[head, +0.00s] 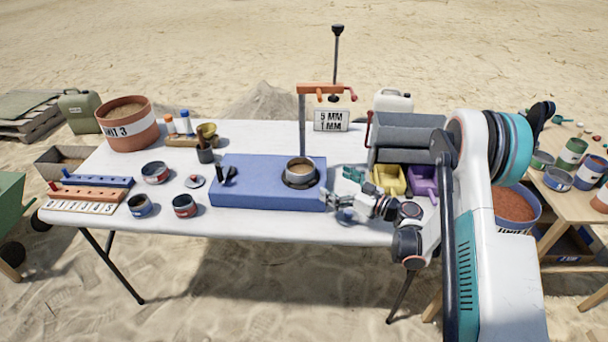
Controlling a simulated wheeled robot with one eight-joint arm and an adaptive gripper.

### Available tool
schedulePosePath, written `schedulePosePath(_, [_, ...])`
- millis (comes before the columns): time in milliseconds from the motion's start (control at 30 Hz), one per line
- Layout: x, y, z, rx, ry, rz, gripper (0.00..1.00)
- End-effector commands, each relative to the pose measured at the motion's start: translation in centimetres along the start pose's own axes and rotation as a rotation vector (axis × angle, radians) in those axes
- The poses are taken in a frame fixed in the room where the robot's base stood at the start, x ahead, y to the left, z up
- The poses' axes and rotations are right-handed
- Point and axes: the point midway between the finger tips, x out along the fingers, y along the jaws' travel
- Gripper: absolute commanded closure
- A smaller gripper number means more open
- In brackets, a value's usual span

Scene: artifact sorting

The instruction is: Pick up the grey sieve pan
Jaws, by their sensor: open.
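A grey sieve pan (300,169) sits on a dark round seat at the right part of the blue block (245,182). It is round and upright, with a brown inside. My gripper (340,208) is open at the right front corner of the blue block, below and to the right of the pan in the picture. It is apart from the pan, and nothing shows between its fingers. The finger details are small.
A post with an orange crossbar (319,89) rises behind the pan. A sign (331,121) stands at the back. Yellow (389,181) and purple (423,185) bins are right of the block. Several small tins, including a red one (185,206), stand left.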

Motion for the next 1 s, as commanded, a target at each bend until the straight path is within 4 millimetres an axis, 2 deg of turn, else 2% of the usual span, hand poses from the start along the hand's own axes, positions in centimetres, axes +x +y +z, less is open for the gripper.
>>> schedulePosePath(300, [5.7, -0.2, 0.2, 0.001, -0.001, -0.003, 0.0])
schedulePosePath(400, [6.9, -0.1, 0.2, 0.001, -0.001, -0.002, 0.0])
schedulePosePath(733, [8.9, -0.1, 0.1, 0.001, -0.001, -0.002, 0.0])
schedulePosePath(1000, [12.8, -0.1, 0.2, 0.001, -0.001, -0.002, 0.0])
